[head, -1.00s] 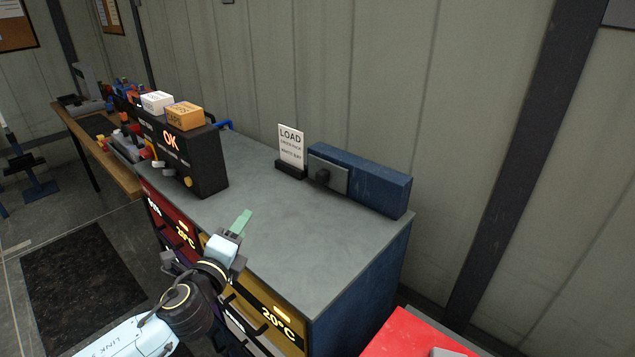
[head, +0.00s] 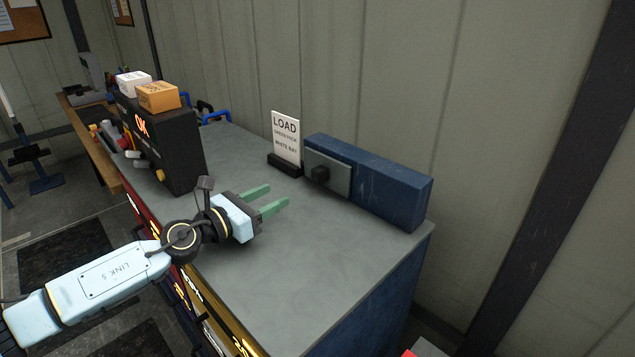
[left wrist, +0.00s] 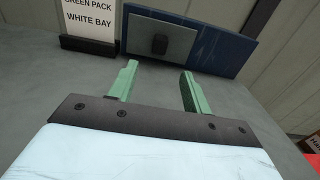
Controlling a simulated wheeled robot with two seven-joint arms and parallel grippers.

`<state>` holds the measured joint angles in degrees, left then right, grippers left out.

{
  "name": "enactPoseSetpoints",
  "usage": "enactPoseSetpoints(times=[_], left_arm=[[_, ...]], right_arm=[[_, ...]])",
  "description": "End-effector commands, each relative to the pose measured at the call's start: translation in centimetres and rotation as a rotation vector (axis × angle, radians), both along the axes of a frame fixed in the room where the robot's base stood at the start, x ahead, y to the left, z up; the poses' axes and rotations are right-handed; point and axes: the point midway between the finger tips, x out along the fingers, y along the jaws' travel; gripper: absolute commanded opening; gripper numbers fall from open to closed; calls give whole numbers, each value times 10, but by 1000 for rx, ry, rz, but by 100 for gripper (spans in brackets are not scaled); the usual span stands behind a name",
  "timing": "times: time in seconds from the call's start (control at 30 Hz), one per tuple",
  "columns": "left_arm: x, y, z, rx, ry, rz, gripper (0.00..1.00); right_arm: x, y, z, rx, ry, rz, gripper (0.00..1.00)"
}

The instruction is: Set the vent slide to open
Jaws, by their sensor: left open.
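The vent slide is a grey plate (head: 328,172) with a dark knob (head: 320,174) on the front of a long blue box (head: 385,186) at the back of the cabinet top. The knob (left wrist: 160,44) also shows in the left wrist view, ahead of and between my fingertips. It sits toward the left part of the blue box. My left gripper (head: 280,197) is open and empty above the cabinet top, in front of the slide and apart from it. Its green fingers (left wrist: 158,84) point toward the plate. My right gripper is in no view.
A LOAD sign (head: 285,138) in a dark stand is just left of the blue box. A black tester (head: 162,145) with a white box and an orange box (head: 158,96) on it stands at the left. The grey cabinet top (head: 310,265) is clear in front.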

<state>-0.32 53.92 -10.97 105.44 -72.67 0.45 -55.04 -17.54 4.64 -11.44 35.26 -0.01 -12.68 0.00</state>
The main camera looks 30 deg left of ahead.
Motion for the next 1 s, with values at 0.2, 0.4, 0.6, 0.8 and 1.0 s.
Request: enactPoseSetpoints(times=[0.2, 0.4, 0.6, 0.8, 1.0], left_arm=[[15, -5, 2, -3, -2, 2, 49], [43, -15, 3, -6, -4, 3, 49], [76, -27, 3, -5, -5, 1, 49], [106, -38, 1, -6, -2, 0, 49], [122, -43, 0, -3, -1, 0, 49]], right_arm=[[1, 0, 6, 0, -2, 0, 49], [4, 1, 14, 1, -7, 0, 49], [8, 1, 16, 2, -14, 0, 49], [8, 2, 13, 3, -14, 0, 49], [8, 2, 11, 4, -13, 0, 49]])
